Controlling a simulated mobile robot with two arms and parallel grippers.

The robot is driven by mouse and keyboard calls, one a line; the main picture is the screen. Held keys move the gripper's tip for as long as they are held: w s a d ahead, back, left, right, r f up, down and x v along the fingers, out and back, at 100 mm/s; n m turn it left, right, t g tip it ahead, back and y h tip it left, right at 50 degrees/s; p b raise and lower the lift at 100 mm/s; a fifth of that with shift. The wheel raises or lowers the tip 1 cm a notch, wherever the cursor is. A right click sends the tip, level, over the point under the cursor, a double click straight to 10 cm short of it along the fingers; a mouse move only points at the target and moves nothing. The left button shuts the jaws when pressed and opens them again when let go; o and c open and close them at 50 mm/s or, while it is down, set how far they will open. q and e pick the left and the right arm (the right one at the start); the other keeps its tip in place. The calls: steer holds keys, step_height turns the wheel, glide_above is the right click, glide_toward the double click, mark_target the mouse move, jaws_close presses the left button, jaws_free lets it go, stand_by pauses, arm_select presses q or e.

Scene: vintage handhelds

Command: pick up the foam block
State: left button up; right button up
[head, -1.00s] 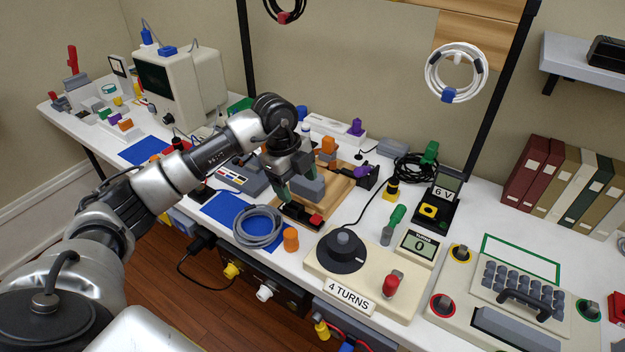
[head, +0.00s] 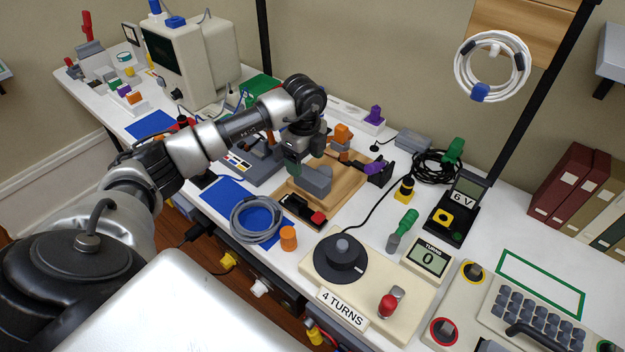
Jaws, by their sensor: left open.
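A grey block (head: 317,181) lies on the wooden board (head: 345,190); I take it for the foam block. My left gripper (head: 299,168) points down at the block's left end, with a green fingertip beside it. It is open. The far finger is largely hidden, so I cannot tell whether the fingers straddle the block or touch it. My right gripper is not in view.
An orange piece (head: 342,134) stands behind the block on the board. A black holder with a red part (head: 318,218) lies in front. A coiled grey cable (head: 257,220) and an orange cylinder (head: 288,238) sit nearby. The crank box (head: 393,268) stands to the right.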

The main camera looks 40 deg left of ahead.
mark_target(308, 172)
arm_select(q)
steer(key=f, duration=0.4)
steer(key=shift+w+d, duration=0.1)
steer(key=shift+d, duration=0.15)
steer(key=shift+f, duration=0.25)
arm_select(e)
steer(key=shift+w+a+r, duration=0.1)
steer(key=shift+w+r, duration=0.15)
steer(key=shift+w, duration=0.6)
arm_select(q)
steer(key=shift+c, duration=0.3)
steer(key=c, duration=0.9)
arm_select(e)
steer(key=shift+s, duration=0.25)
